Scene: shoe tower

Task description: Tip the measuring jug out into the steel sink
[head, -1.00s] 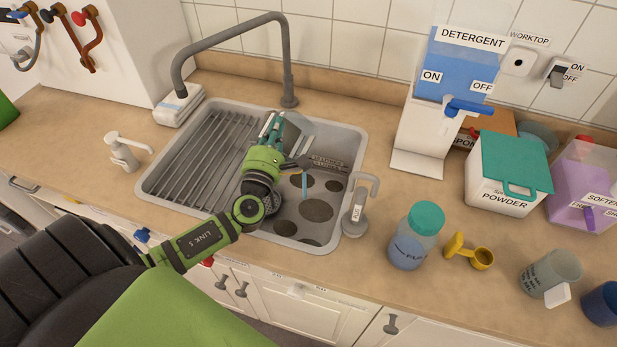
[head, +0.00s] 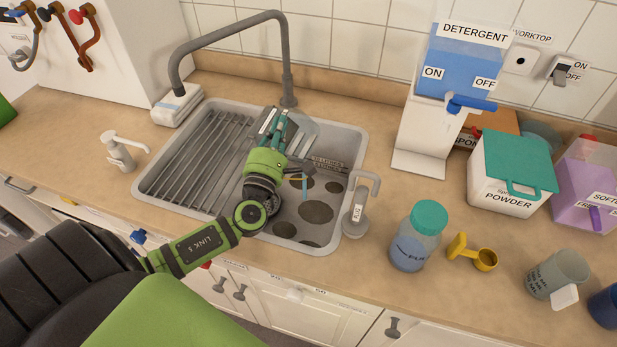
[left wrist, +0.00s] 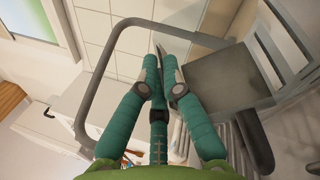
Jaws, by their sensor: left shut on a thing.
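My right gripper is not in view.
The grey tap (head: 287,60) arches behind and left of the gripper. A ribbed drainer (head: 190,165) fills the sink's left side. A small tap (head: 357,205) stands at the front right edge. A teal-capped jar (head: 415,240), yellow scoop (head: 480,258) and detergent dispenser (head: 440,110) are further right.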

